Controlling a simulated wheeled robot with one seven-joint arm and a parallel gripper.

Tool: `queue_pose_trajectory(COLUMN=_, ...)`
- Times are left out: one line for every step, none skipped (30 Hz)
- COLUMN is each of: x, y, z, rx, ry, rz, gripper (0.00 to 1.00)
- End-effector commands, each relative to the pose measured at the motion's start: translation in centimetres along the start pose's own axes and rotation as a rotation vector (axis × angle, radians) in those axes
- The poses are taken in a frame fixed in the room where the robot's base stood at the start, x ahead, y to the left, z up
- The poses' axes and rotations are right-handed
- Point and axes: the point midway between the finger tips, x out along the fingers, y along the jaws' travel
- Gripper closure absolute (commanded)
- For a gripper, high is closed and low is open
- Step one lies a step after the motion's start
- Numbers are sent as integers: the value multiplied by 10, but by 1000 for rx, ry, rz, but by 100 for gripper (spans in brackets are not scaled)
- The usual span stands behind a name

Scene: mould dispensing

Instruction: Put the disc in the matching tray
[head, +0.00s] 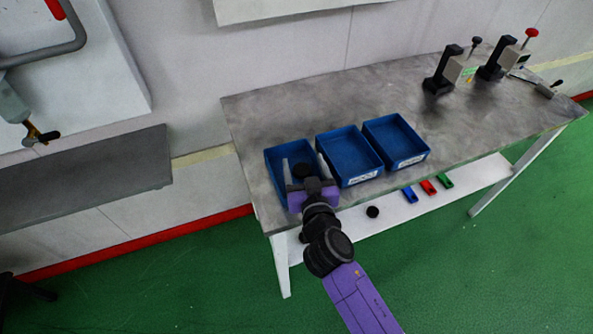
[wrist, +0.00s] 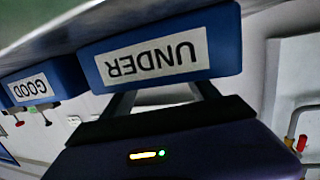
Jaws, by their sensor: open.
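Three blue trays stand side by side on the grey table: a left tray (head: 274,160), a middle tray (head: 337,138) and a right tray (head: 383,126). My gripper (head: 304,163) is at the left tray with its fingers apart. A dark round disc (head: 303,171) shows between the fingers, over or in the left tray; its exact height is unclear. In the wrist view, my gripper's fingers (wrist: 163,94) are apart below a tray labelled UNDER (wrist: 226,40), seen upside down. A tray labelled GOOD (wrist: 66,73) is to its left. No disc shows there.
Another black disc (head: 372,211) lies on the white lower shelf (head: 345,222), with small blue (head: 410,194), red (head: 428,187) and green (head: 445,180) pieces to its right. Two black-based devices (head: 445,72) stand at the table's far right. The table between is clear.

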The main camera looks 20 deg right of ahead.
Motion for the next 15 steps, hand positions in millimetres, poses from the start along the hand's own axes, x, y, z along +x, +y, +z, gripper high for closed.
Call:
queue_pose_trajectory(x=0, y=0, z=0, rx=0, ry=0, rz=0, gripper=31)
queue_pose_trajectory(x=0, y=0, z=0, rx=0, ry=0, rz=0, gripper=31)
queue_pose_trajectory(x=0, y=0, z=0, rx=0, ry=0, rz=0, gripper=31)
queue_pose_trajectory(x=-2, y=0, z=1, rx=0, ry=-1, rz=0, gripper=31)
queue_pose_trajectory(x=-3, y=0, z=1, rx=0, ry=-1, rz=0, gripper=31)
queue_pose_trajectory(x=-6, y=0, z=2, rx=0, ry=-1, rz=0, gripper=31)
queue_pose_trajectory(x=-9, y=0, z=2, rx=0, ry=-1, rz=0, gripper=31)
queue_pose_trajectory(x=-13, y=0, z=2, rx=-1, ry=-1, rz=0, gripper=31)
queue_pose_trajectory(x=-19, y=0, z=3, rx=-1, ry=0, rz=-1, gripper=31)
queue_pose_trajectory(x=-24, y=0, z=3, rx=-1, ry=-1, rz=-2, gripper=31)
queue_pose_trajectory(x=-29, y=0, z=3, rx=0, ry=0, rz=-2, gripper=31)
queue_pose_trajectory(x=-36, y=0, z=4, rx=0, ry=-2, rz=-1, gripper=31)
queue_pose_trajectory(x=-41, y=0, z=3, rx=0, ry=-1, rz=-1, gripper=31)
queue_pose_trajectory(x=-46, y=0, z=4, rx=0, ry=-1, rz=-1, gripper=31)
queue_pose_trajectory(x=-52, y=0, z=3, rx=0, ry=-1, rz=-1, gripper=31)
